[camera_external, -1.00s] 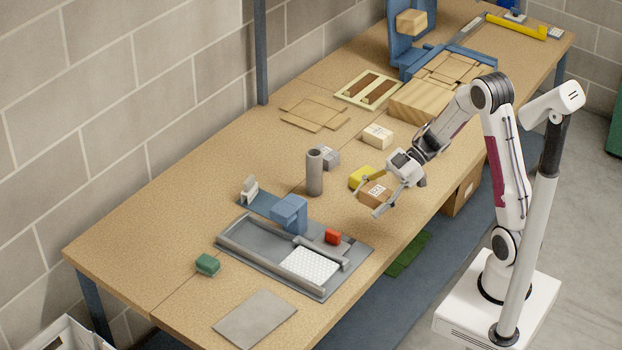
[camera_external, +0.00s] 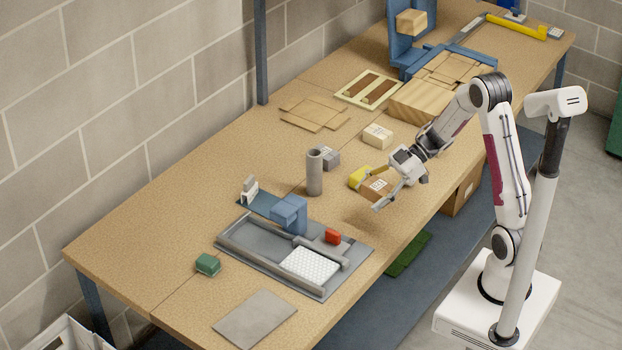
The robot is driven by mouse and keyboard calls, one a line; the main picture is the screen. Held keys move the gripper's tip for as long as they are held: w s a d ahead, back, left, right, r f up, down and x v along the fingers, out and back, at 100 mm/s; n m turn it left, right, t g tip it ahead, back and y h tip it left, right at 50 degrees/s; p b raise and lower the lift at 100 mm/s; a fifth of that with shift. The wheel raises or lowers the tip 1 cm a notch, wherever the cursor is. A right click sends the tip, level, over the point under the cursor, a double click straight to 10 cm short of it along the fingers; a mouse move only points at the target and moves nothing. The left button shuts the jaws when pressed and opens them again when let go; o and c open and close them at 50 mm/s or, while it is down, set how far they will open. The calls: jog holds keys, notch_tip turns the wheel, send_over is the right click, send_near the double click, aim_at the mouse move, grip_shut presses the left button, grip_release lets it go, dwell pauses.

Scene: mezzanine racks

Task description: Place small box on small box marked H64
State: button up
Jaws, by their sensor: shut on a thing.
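My gripper (camera_external: 377,190) is shut on a small brown box (camera_external: 377,186) with a white label, near the front edge of the workbench. The box looks held close to the bench top; I cannot tell how much gap is under it. A pale small box (camera_external: 377,135) with a label sits on the bench behind the gripper. A grey small box (camera_external: 328,157) stands beside a grey cylinder, partly hidden by it. The labels are too small to read, so I cannot tell which box is marked H64.
A yellow object (camera_external: 358,176) lies just behind the held box. The upright grey cylinder (camera_external: 314,172) stands to the left. A grey tray fixture (camera_external: 262,243) with a blue block and red piece is at front left. A wooden block (camera_external: 420,104) and flat cardboard (camera_external: 312,113) lie farther back.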

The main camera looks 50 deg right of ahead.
jog(key=w+d+m+t+h, duration=0.2)
jog(key=w+d+m, duration=0.1)
jog(key=w+d, duration=0.55)
jog(key=w+d+m+t+h, duration=0.15)
jog(key=w+d, duration=0.35)
jog(key=d, duration=0.6)
notch_tip(320, 180, up, 6)
jog(key=m+t+h, duration=0.3)
jog(key=m+h, duration=0.4)
send_over(370, 129)
jog(key=shift+r+y, duration=0.1)
jog(key=shift+y, duration=0.15)
jog(key=shift+t, duration=0.25)
jog(key=shift+f, duration=3.15)
jog(key=shift+f, duration=1.9)
jog(key=shift+f, duration=0.1)
jog(key=o, duration=1.2)
